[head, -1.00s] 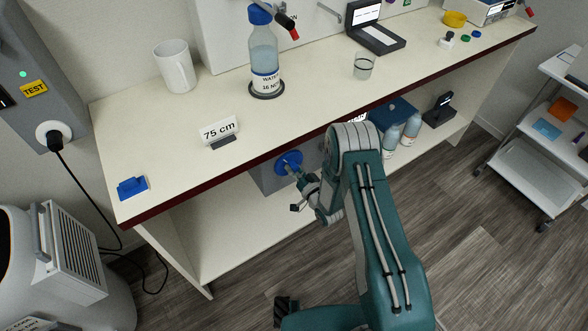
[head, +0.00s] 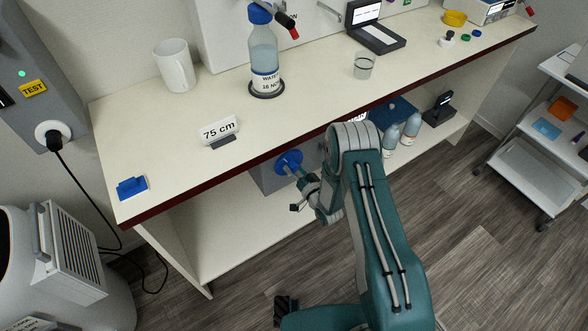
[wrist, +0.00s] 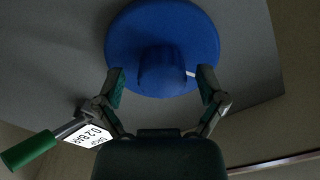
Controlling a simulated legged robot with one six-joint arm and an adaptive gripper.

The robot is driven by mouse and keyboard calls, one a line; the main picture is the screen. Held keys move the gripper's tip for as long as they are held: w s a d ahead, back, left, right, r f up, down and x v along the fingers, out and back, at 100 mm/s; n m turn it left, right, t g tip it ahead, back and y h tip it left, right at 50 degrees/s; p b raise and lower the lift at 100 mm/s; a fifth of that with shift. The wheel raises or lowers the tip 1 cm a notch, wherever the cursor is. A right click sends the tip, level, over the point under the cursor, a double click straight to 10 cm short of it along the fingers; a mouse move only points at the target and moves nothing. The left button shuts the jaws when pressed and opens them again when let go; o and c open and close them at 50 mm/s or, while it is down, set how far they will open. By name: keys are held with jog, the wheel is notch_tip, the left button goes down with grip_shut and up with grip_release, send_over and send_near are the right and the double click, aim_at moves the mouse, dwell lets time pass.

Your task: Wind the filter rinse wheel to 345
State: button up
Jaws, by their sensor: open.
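The blue wheel (head: 289,162) is on the front of a grey box (head: 268,178) under the counter. In the wrist view the wheel (wrist: 125,40) fills the upper middle, with a raised blue hub (wrist: 163,68) and a short white mark (wrist: 190,73) at the hub's right. My gripper (wrist: 160,84) is open, with one finger on each side of the hub. I cannot tell whether the fingers touch it. No number scale for the wheel is readable. In the head view my gripper (head: 297,176) is just in front of the wheel, partly hidden by my arm.
A green-handled lever (wrist: 30,150) and a white label (wrist: 88,135) reading about 0.2 bar are left of my gripper. Bottles (head: 391,138) stand on the shelf, right.

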jog(key=v, duration=1.2)
jog(key=shift+w, duration=0.1)
jog(key=w+a+n, duration=0.1)
jog(key=w+a, duration=0.1)
jog(key=w, duration=0.1)
jog(key=w+a+n, duration=0.2)
jog(key=w, duration=0.1)
jog(key=w+a+n, duration=0.2)
jog(key=w+a, duration=0.1)
jog(key=w, duration=0.1)
dwell(0.4)
jog(key=c, duration=1.1)
